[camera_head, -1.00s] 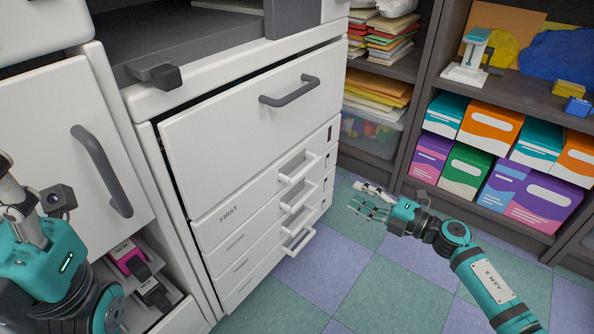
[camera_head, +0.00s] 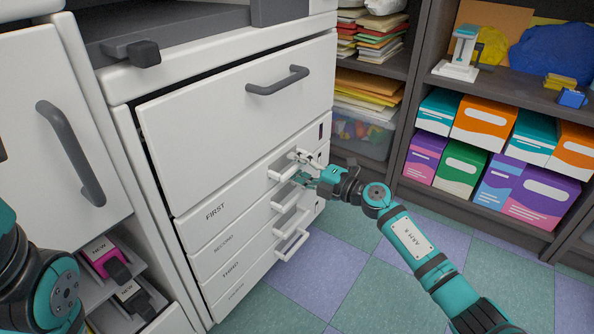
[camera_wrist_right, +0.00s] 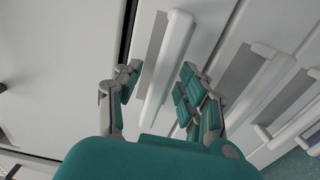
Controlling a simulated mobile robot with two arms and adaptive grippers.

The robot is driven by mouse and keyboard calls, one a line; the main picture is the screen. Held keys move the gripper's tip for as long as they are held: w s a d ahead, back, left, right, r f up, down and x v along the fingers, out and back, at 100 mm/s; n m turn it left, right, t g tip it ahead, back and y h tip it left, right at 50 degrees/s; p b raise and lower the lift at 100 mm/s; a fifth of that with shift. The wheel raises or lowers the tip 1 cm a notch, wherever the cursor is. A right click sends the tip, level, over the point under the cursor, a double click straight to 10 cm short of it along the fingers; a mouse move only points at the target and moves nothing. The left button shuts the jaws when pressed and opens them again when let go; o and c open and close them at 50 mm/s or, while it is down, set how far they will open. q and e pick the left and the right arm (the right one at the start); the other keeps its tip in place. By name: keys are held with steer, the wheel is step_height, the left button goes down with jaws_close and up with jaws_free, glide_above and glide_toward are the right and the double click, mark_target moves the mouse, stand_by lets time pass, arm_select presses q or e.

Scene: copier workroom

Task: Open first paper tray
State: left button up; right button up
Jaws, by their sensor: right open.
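The first paper tray (camera_head: 232,205) is a white drawer front marked FIRST, the top one of a stack below the copier's large white front panel. It looks shut, level with the trays under it. Its pale bar handle (camera_head: 281,172) is at the right end of the front. My right gripper (camera_head: 300,167) is open at this handle. In the right wrist view the handle (camera_wrist_right: 169,62) lies between the two spread fingers of the gripper (camera_wrist_right: 158,82), with gaps visible. My left gripper is out of view; only part of my left arm shows at the left edge.
Trays marked SECOND (camera_head: 235,240) and THIRD, and one more, sit below with similar handles. A dark handle (camera_head: 278,80) is on the panel above. Shelves with coloured boxes (camera_head: 463,169) stand at the right. The checkered floor (camera_head: 375,265) between is clear.

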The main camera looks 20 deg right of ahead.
jaws_close()
stand_by(0.3)
stand_by(0.3)
